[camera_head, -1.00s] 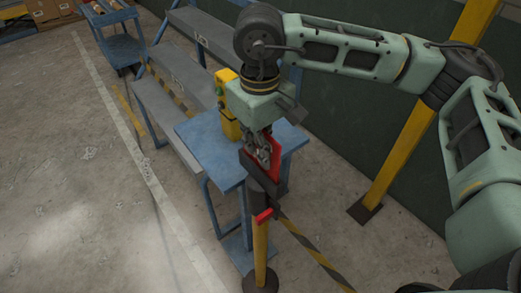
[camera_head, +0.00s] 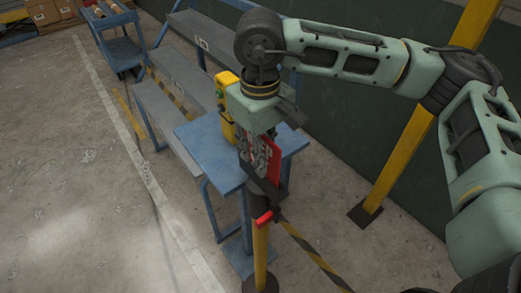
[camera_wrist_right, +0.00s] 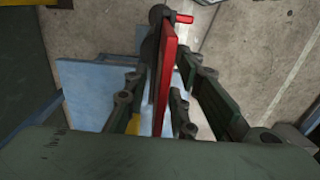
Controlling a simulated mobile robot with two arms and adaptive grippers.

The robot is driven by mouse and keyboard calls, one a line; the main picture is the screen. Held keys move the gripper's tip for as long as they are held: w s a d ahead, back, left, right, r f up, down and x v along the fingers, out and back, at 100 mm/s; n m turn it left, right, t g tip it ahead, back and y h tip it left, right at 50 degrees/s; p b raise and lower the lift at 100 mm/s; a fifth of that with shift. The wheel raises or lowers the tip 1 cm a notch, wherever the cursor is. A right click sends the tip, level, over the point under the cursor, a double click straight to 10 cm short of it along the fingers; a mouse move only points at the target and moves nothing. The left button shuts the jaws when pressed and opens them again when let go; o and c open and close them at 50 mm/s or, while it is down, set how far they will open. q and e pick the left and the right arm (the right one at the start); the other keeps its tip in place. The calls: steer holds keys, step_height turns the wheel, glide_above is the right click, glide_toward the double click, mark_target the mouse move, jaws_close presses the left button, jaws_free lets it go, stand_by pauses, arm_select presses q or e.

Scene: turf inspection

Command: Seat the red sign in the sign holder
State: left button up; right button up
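The red sign (camera_head: 273,161), with white lettering, stands upright in the dark sign holder (camera_head: 270,193) on top of a yellow post. Its lower edge is hidden inside the holder. My right gripper (camera_head: 259,160) is around the sign with its fingers spread. In the right wrist view the red sign (camera_wrist_right: 167,62) shows edge-on between the fingers of my right gripper (camera_wrist_right: 165,92), with gaps on both sides. A red tab (camera_head: 264,217) sticks out below the holder. My left gripper is not in view.
A blue table (camera_head: 210,150) stands behind the post, with a yellow box (camera_head: 226,100) on it. A striped tape (camera_head: 310,250) runs from the post toward the lower right. A yellow column (camera_head: 420,120) stands to the right. The floor at left is clear.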

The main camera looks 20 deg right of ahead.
step_height(320, 180, up, 12)
steer(key=shift+r+b, duration=0.15)
steer(key=shift+b, duration=0.9)
